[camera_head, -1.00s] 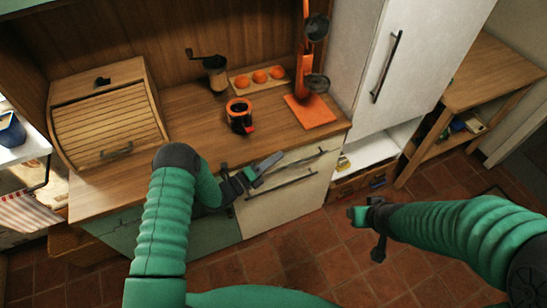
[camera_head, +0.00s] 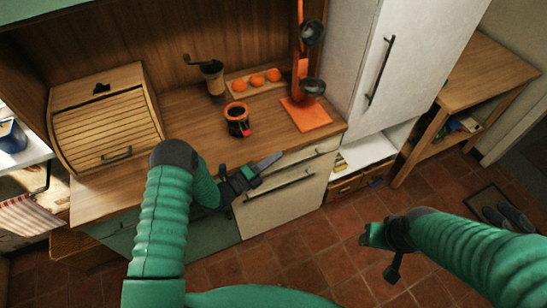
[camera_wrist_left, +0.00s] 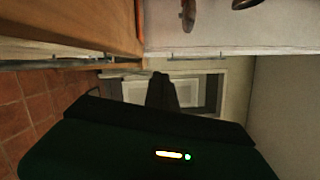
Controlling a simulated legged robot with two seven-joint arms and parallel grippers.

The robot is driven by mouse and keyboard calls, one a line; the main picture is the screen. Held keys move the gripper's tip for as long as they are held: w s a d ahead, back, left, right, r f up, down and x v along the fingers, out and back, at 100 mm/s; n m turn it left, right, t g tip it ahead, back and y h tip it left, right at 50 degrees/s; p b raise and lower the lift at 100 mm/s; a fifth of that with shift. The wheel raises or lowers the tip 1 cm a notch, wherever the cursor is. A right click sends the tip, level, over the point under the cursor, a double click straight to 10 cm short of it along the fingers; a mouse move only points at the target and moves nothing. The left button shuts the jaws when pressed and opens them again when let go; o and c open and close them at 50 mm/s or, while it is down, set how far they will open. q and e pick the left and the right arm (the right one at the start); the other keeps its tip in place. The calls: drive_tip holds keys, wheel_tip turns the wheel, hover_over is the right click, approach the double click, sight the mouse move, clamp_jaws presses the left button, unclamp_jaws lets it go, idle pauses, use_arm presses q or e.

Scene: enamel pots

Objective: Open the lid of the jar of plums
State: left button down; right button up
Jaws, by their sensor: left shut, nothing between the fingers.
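No jar clearly readable as a jar of plums shows. A small dark pot (camera_head: 237,124) with an orange rim and a red patch stands on the wooden counter; I cannot tell whether it is the jar or has a lid. My left gripper (camera_head: 272,161) is shut and empty, low in front of the counter's front edge near the drawers, apart from the pot. Its dark fingers (camera_wrist_left: 162,90) show in the left wrist view. My right gripper (camera_head: 372,238) hangs over the floor, away from the counter; its jaws are too small to read.
A grinder (camera_head: 212,76), a board with three orange round things (camera_head: 257,81) and an orange stand with dark ladles (camera_head: 302,65) are at the counter's back. A roll-top box (camera_head: 105,125) fills the left. A tall white cabinet (camera_head: 365,60) stands right. The counter's middle is partly clear.

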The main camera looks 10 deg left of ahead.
use_arm(q)
drive_tip(key=r+p, duration=0.1)
drive_tip(key=r+n+p, duration=0.1)
drive_tip(key=r, duration=0.1)
drive_tip(key=r+n+p, duration=0.1)
drive_tip(key=shift+s+r+y, duration=0.25)
drive_tip(key=shift+s+y, duration=0.05)
idle(0.5)
idle(0.9)
